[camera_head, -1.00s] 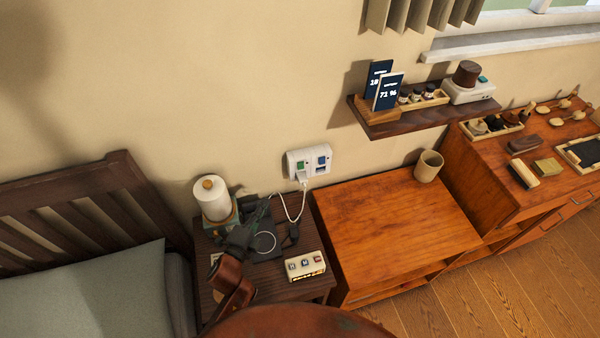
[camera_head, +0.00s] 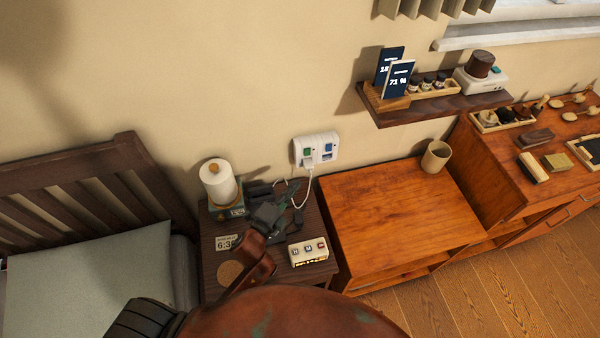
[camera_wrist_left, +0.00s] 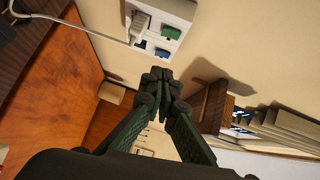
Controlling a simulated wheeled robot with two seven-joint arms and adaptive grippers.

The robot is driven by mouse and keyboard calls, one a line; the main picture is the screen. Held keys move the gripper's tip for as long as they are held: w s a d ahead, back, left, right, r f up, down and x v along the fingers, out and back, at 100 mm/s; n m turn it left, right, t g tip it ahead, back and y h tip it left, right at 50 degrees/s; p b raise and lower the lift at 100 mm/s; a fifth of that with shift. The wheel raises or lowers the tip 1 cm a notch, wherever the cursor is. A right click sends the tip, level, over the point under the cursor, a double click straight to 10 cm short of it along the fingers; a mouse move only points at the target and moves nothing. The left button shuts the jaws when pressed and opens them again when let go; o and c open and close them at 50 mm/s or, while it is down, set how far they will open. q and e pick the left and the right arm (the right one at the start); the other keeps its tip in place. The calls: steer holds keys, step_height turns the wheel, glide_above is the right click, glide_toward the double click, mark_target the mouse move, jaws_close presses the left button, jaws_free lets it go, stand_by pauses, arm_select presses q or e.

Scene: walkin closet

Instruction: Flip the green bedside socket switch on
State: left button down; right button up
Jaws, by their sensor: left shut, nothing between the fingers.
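The white double socket (camera_head: 323,160) is on the wall above the bedside table. Its green switch (camera_head: 307,151) is on the left and a blue switch (camera_head: 328,147) is on the right. A white plug with a cable sits below the green switch. The wrist view also shows the socket (camera_wrist_left: 183,8), the green switch (camera_wrist_left: 171,32) and the plug (camera_wrist_left: 138,25). My left gripper (camera_head: 294,188) is over the bedside table, below and left of the socket. In the wrist view its fingertips (camera_wrist_left: 160,76) are together, empty and apart from the switch. My right gripper is out of view.
The bedside table (camera_head: 214,272) holds a lamp-like white cylinder (camera_head: 218,183), a clock (camera_head: 226,242) and a small box with buttons (camera_head: 308,251). An orange wooden cabinet (camera_head: 400,215) with a cup (camera_head: 436,157) stands to the right. A wall shelf (camera_head: 440,108) is above it.

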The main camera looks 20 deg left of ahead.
arm_select(q)
steer(key=b, duration=0.1)
glide_toward(310, 154)
steer(key=w+d, duration=0.3)
steer(key=shift+w+a+f+b, duration=0.2)
steer(key=shift+w+a, duration=0.25)
steer(key=shift+w, duration=0.25)
steer(key=shift+w+a+f+b, duration=0.1)
steer(key=shift+w+a+b, duration=0.1)
steer(key=shift+w+a, duration=0.4)
steer(key=shift+w+d, duration=0.1)
steer(key=shift+d, duration=0.05)
